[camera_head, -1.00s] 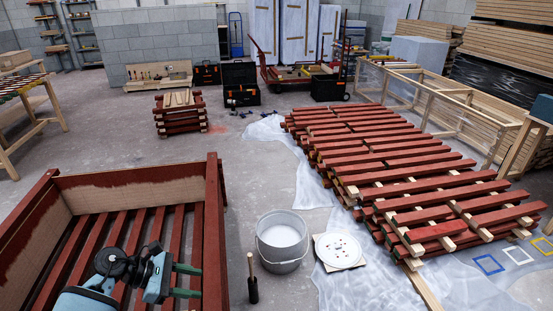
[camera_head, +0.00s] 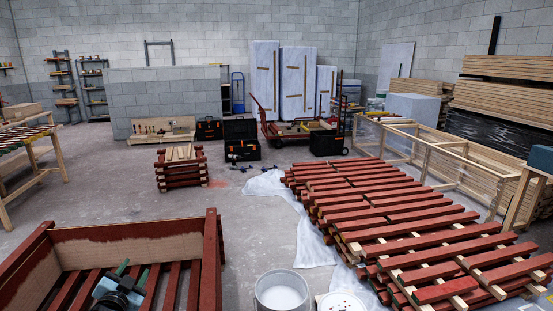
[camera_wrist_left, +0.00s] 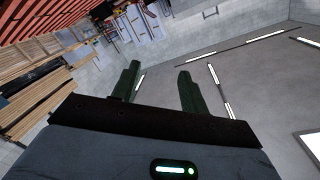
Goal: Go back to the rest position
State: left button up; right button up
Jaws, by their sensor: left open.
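My left gripper (camera_head: 132,273) shows low at the left in the head view, in front of the red slatted crate. In the left wrist view its two green fingers (camera_wrist_left: 156,84) stand apart with nothing between them. It is open and empty. My right gripper is not in either view.
A red slatted crate (camera_head: 212,255) fills the lower left. A grey bucket (camera_head: 282,292) and a white lid (camera_head: 340,303) are at the bottom middle. Stacked red battens (camera_head: 400,210) lie on the right over plastic sheeting. The grey floor (camera_head: 120,180) in the middle left is clear.

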pick_arm(q)
jog(key=s+d+f+n+g+h, duration=0.1)
jog(key=s+d+f+n+g, duration=0.3)
jog(key=s+f, duration=0.6)
jog(key=s+d+f+m+g+h, duration=0.1)
jog(key=s+d+f, duration=0.5)
jog(key=s+f, duration=0.45)
jog(key=s+d+f+g, duration=0.1)
jog(key=s+d, duration=0.3)
jog(key=s, duration=0.9)
jog(key=s+d+f+n+g+h, duration=0.1)
jog(key=s+d, duration=0.3)
jog(key=s, duration=0.8)
jog(key=shift+s+f+g, duration=0.35)
jog(key=shift+f+g, duration=0.2)
jog(key=shift+g, duration=0.05)
